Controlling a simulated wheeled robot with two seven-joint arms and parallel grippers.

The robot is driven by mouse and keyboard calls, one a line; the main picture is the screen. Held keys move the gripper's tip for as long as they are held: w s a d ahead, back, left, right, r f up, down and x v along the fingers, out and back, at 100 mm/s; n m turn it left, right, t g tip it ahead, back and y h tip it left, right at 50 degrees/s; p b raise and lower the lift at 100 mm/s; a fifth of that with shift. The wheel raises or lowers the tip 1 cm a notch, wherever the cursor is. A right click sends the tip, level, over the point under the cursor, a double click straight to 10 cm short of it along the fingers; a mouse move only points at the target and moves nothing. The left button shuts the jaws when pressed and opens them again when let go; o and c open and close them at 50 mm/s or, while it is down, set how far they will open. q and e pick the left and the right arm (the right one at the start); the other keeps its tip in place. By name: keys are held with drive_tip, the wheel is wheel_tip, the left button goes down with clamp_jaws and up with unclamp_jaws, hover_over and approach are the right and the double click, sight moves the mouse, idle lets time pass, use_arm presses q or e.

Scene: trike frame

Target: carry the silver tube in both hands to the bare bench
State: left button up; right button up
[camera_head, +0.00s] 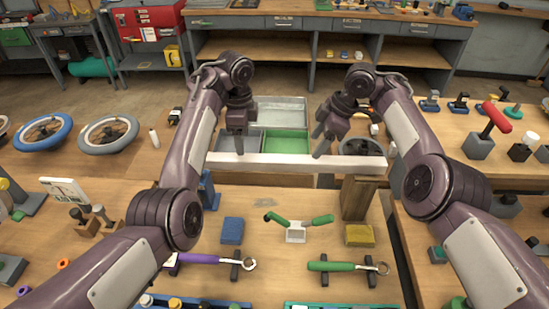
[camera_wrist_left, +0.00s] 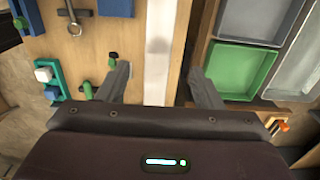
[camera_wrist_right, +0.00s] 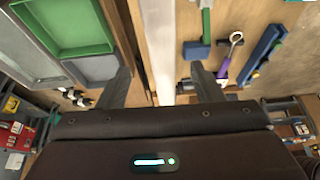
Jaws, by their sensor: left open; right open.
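The silver tube (camera_head: 280,163) lies level, left to right, along the far side of the near bench (camera_head: 285,205). Its ends sit over a blue stand (camera_head: 209,191) at the left and a brown wooden block (camera_head: 358,198) at the right. My left gripper (camera_head: 238,150) is open at the tube's left part. In the left wrist view the tube (camera_wrist_left: 158,55) runs between its spread fingers. My right gripper (camera_head: 322,148) is open and tilted at the tube's right part. In the right wrist view the tube (camera_wrist_right: 158,45) shows between its fingers. I cannot tell which surface is the bare bench.
A grey and green tray (camera_head: 286,142) lies just beyond the tube. Green-handled tools (camera_head: 345,266), a blue block (camera_head: 232,230) and a yellow block (camera_head: 360,235) lie on the near side. Wheels (camera_head: 108,132) lie at the left. A drawer bench (camera_head: 290,23) stands at the back.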

sight(305, 158)
use_arm(q)
drive_tip(key=shift+s+a+r, duration=0.15)
drive_tip(key=shift+s+a, duration=0.05)
drive_tip(key=shift+s, duration=0.15)
use_arm(e)
drive_tip(key=shift+s+a+r, duration=0.15)
drive_tip(key=shift+s+a, duration=0.05)
drive_tip(key=shift+s, duration=0.15)
use_arm(q)
drive_tip(key=f, duration=0.6)
drive_tip(key=shift+w+f, duration=0.25)
drive_tip(key=shift+f, duration=0.05)
use_arm(e)
drive_tip(key=x, duration=0.6)
drive_tip(key=shift+w+f, duration=0.2)
drive_tip(key=shift+f, duration=0.1)
use_arm(q)
drive_tip(key=shift+s+f, duration=0.1)
drive_tip(key=shift+f, duration=0.5)
use_arm(e)
drive_tip(key=shift+a+f, duration=0.2)
drive_tip(key=shift+f, duration=0.35)
use_arm(q)
drive_tip(key=shift+d+f, duration=0.15)
use_arm(e)
drive_tip(key=shift+f, duration=0.15)
use_arm(q)
clamp_jaws()
use_arm(e)
clamp_jaws()
